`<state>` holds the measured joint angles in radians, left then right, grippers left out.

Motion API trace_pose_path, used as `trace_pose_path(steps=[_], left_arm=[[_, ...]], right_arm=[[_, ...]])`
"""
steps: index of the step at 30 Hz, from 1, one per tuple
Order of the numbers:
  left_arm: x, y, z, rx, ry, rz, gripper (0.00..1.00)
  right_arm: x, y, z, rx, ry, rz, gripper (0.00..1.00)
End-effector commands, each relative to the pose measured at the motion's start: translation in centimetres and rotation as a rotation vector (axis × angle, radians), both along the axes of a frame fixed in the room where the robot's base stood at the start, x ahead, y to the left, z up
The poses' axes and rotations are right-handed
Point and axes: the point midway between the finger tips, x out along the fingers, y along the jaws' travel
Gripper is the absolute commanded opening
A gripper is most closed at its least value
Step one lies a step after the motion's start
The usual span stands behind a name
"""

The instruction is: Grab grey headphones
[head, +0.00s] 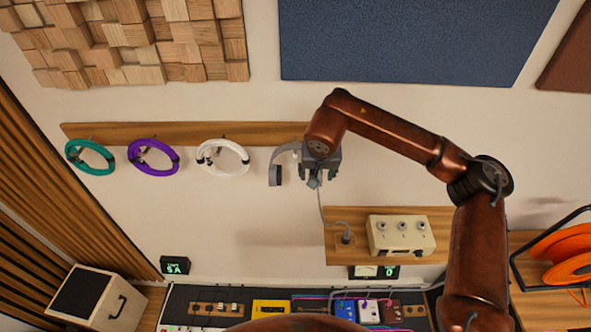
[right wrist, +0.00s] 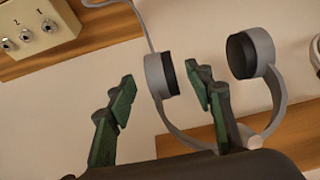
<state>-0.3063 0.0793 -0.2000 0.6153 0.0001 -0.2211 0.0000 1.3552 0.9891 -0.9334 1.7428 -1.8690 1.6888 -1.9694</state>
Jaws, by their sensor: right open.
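The grey headphones (head: 276,174) hang from the wooden wall rail (head: 190,131), right of the white cable coil. My right gripper (head: 317,181) is at their right side and hides part of them in the head view. In the right wrist view the headphones (right wrist: 263,52) show two ear cups with dark pads and a curved grey band. The open fingers of my right gripper (right wrist: 166,82) appear on either side of the nearer ear cup. One finger lies between the two cups in the picture. I cannot tell whether any finger touches them. My left gripper is not in view.
Teal (head: 90,157), purple (head: 153,157) and white (head: 223,157) cable coils hang along the rail to the left. A wooden shelf (head: 345,222) with a cream box (head: 401,235) and a cable is below right. Pedals stand at the bottom.

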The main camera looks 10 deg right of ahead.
Motion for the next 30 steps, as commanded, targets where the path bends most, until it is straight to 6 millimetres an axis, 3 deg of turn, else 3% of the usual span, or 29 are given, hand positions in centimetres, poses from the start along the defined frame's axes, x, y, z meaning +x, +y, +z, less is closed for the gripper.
trace_pose_path(steps=[7,18,26,30], left_arm=[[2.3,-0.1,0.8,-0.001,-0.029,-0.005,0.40],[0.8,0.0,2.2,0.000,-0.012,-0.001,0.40],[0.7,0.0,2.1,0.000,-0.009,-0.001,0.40],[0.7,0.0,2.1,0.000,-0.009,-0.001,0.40]], right_arm=[[1.7,-0.3,0.0,-0.001,0.001,0.000,0.48],[3.7,-0.6,-4.4,0.000,0.001,0.003,0.48],[3.8,-0.6,-4.7,-0.001,0.000,0.003,0.48],[3.8,-0.6,-4.7,0.000,0.000,0.003,0.39]])
